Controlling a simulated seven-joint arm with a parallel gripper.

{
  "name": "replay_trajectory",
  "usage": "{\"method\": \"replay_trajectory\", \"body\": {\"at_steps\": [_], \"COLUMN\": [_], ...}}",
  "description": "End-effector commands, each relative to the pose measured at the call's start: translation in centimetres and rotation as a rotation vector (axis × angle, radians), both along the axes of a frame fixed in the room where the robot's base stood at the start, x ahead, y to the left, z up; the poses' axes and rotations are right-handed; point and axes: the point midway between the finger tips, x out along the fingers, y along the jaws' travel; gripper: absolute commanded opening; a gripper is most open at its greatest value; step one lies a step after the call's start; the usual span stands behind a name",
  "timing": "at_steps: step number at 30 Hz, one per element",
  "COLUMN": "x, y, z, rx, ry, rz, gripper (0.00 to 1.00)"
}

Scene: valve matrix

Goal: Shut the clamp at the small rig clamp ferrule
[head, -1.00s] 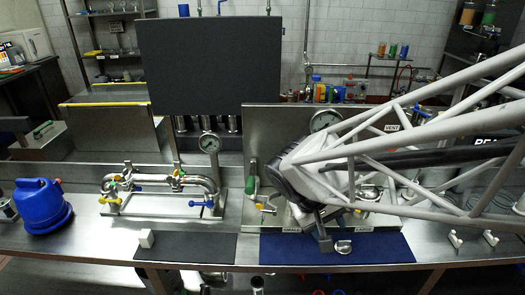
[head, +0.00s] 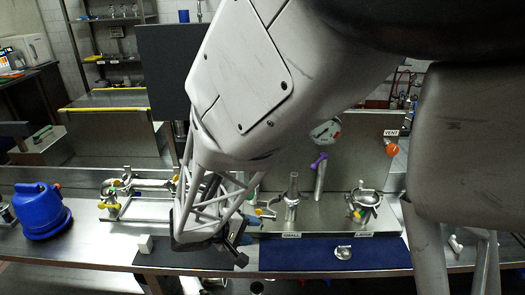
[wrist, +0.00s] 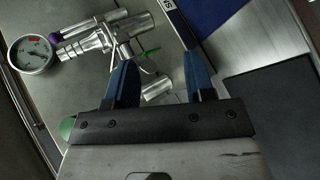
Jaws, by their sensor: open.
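The small rig (head: 291,200) is an upright metal fitting above the "SMALL" label in the head view. In the wrist view I see a metal pipe fitting (wrist: 95,42) with a green-handled part (wrist: 150,52), which looks like the clamp's wing nut, and a short metal cylinder (wrist: 158,90) below it. Whether the clamp is open or shut I cannot tell. My gripper (head: 248,240) is left of the small rig in the head view. In the wrist view its blue fingers (wrist: 158,62) are apart, with the green-handled part seen between them. Nothing is visibly gripped.
The large rig (head: 363,203) stands to the right. A gauge (wrist: 30,53) and a purple handle (head: 319,162) are nearby. A blue mat (head: 300,258) holds a small metal piece (head: 343,253).

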Motion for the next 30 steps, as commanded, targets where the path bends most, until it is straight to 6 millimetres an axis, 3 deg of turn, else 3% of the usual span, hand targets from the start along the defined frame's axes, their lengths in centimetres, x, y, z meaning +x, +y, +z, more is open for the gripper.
{"method": "replay_trajectory", "body": {"at_steps": [3, 6, 21, 30], "x": [0.4, 0.9, 4.4, 5.0], "y": [1.9, 2.6, 3.4, 3.9], "z": [-1.2, -1.5, -0.1, 0.2], "rx": [-0.042, -0.084, -0.353, -0.408], "ry": [-0.029, -0.068, -0.345, -0.421], "rz": [0.046, 0.057, 0.026, 0.029], "gripper": [0.49, 0.49, 0.49, 0.49]}}
